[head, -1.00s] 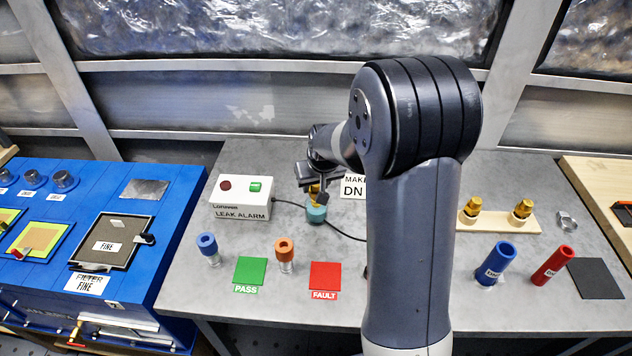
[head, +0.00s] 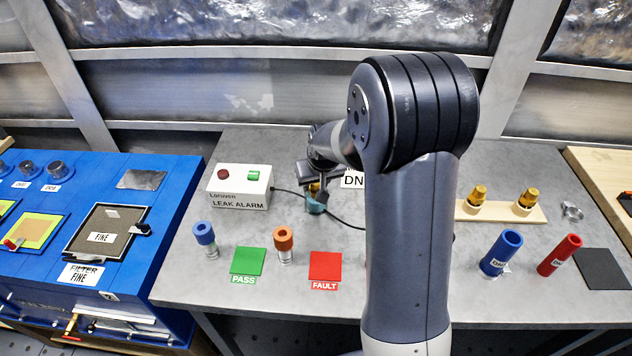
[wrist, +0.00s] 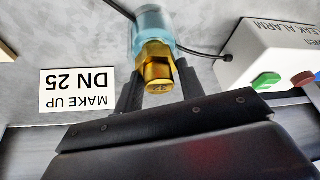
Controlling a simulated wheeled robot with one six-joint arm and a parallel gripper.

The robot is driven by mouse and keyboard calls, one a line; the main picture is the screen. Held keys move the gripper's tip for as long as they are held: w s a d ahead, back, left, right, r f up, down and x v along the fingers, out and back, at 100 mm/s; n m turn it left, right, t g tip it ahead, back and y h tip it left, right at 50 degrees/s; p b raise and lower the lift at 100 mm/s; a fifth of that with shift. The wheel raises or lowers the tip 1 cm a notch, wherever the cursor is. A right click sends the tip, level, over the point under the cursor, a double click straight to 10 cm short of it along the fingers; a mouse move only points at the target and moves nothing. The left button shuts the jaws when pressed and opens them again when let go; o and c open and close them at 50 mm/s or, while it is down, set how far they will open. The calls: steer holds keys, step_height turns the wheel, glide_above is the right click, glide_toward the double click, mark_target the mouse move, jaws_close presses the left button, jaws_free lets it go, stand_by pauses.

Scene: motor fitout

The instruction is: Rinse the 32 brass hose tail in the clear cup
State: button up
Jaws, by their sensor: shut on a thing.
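My gripper (wrist: 158,88) is shut on the brass hose tail (wrist: 157,72), with one dark finger on each side of it. The end facing the wrist camera carries a small stamped mark, too small to read surely. The far part of the hose tail reaches into the clear cup (wrist: 150,22), which looks pale blue. In the head view the cup (head: 314,207) stands on the grey bench below my gripper (head: 316,188). My fingers partly hide the hose tail and the cup's rim there, so I cannot tell how deep it sits.
The leak alarm box (head: 240,187) stands left of the cup, its black cable (head: 345,222) passing close by. A DN sign (head: 352,180) lies to the right. Nearer are green PASS (head: 248,261) and red FAULT (head: 325,266) pads. Two brass fittings stand on a wooden rack (head: 500,211).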

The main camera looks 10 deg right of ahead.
stand_by(0.3)
steer(key=shift+r+p, duration=2.5)
steer(key=shift+r, duration=1.3)
